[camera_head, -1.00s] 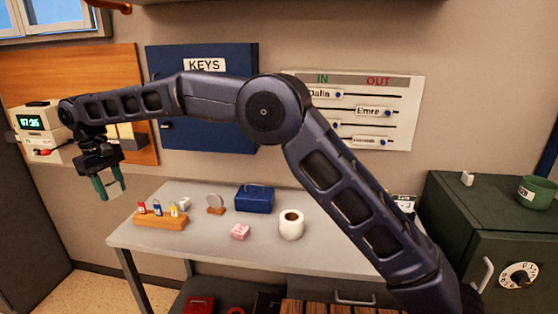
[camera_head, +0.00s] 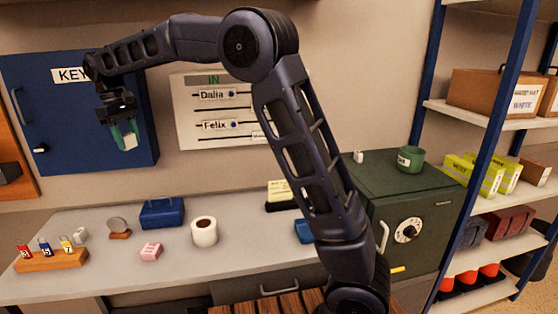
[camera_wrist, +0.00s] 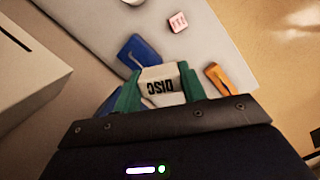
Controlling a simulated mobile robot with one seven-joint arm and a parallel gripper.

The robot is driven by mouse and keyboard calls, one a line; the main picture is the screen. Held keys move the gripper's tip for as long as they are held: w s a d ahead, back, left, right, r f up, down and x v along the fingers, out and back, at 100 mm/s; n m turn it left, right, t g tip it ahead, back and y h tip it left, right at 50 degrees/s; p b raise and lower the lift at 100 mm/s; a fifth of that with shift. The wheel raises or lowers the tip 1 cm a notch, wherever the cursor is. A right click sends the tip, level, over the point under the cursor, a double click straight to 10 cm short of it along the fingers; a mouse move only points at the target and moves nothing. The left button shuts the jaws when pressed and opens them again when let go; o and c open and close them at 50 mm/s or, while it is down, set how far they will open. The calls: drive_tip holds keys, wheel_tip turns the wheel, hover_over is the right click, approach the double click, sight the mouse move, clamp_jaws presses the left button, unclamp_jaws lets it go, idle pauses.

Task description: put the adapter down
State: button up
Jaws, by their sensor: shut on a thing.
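My gripper (camera_head: 124,135) is shut on a small white block with dark letters, the adapter (camera_wrist: 162,86), held between its green fingers. Its lettering appears upside down in the wrist view. In the head view only a small white end of the adapter (camera_head: 129,143) shows between the fingers. The gripper hangs in front of the blue key cabinet (camera_head: 60,110), well above the grey desk (camera_head: 150,279). The adapter touches no surface that I can see.
On the desk are a key rack (camera_head: 52,261), a white piece (camera_head: 80,235), a round stand (camera_head: 119,228), a blue box (camera_head: 162,213), a pink block (camera_head: 151,251) and a white roll (camera_head: 204,231). Shelves stand right.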

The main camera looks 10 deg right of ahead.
drive_tip(key=w+d+r+m, duration=0.1)
drive_tip(key=w+d+r, duration=0.2)
drive_tip(key=d, duration=0.9)
drive_tip(key=w+d+r+m, duration=0.2)
drive_tip(key=w+d+r, duration=0.1)
drive_tip(key=d, duration=0.9)
drive_tip(key=w+d+r+m, duration=0.1)
drive_tip(key=w+d+r, duration=0.2)
drive_tip(key=d, duration=1)
drive_tip(key=s+d+f+n, duration=0.1)
drive_tip(key=s+d+n, duration=0.15)
drive_tip(key=d, duration=2.25)
drive_tip(key=s+d+f+n, duration=0.15)
drive_tip(key=d+n, duration=0.25)
drive_tip(key=d, duration=2.1)
drive_tip(key=w+d+f+m+y, duration=0.1)
drive_tip(key=w+d+f+m, duration=0.1)
drive_tip(key=w+d+m, duration=0.4)
drive_tip(key=w+d+f+m+g, duration=0.15)
drive_tip(key=d+m, duration=0.25)
drive_tip(key=d, duration=0.5)
drive_tip(key=w+d+f+m+t+y, duration=0.1)
drive_tip(key=w+d+f+m, duration=0.25)
drive_tip(key=d, duration=0.35)
drive_tip(key=shift+m+g, duration=0.25)
drive_tip(key=shift+m, duration=0.15)
wheel_tip(320, 180, down, 19)
drive_tip(key=shift+w+d+f, duration=0.1)
drive_tip(key=shift+w, duration=0.05)
drive_tip(key=shift+f, duration=0.1)
